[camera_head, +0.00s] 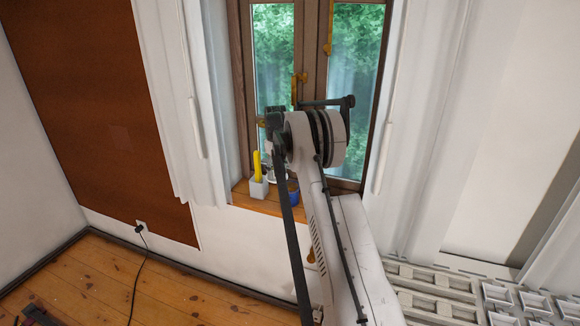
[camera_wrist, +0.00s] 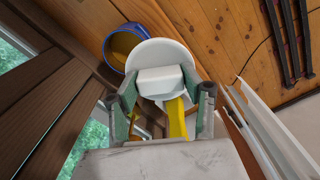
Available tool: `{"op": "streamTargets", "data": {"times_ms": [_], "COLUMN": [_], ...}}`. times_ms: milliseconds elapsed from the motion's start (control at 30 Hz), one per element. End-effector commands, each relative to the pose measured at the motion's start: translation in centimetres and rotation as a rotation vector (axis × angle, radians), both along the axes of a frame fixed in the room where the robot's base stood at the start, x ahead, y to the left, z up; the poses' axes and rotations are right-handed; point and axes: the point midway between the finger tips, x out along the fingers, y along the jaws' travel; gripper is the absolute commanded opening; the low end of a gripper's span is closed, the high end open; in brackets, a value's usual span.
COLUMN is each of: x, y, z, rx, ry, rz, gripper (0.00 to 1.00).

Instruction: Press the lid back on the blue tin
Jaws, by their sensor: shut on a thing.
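The blue tin (camera_head: 294,192) stands on the window sill in the head view, partly behind my arm. In the wrist view the blue tin (camera_wrist: 107,50) shows at the upper left, open, with a brownish-yellow inside. My gripper (camera_wrist: 161,92) is above the sill, its fingers on either side of a white round lid (camera_wrist: 165,48), and is shut on it. The lid's edge appears close beside the tin's rim; I cannot tell whether they touch. A white block (camera_wrist: 160,80) overlaps the lid in the wrist view; whether it belongs to it is unclear.
A white pot (camera_head: 259,188) with a yellow upright thing (camera_head: 257,163) stands left of the tin on the wooden sill (camera_head: 241,196). A yellow strip (camera_wrist: 177,118) shows between my fingers. The window frame (camera_wrist: 45,100) is close on the left. Wooden floor lies below.

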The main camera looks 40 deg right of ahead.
Motion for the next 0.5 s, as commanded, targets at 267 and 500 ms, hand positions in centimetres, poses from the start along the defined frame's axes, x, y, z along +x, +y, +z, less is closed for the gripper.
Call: {"op": "streamTargets", "data": {"times_ms": [267,500], "x": [-0.9,-0.9], "y": [-5.9,-6.2], "z": [0.8,0.3], "rx": [0.0,0.0], "ry": [0.0,0.0], "rz": [-0.002,-0.001], "gripper": [0.27,0.27]}}
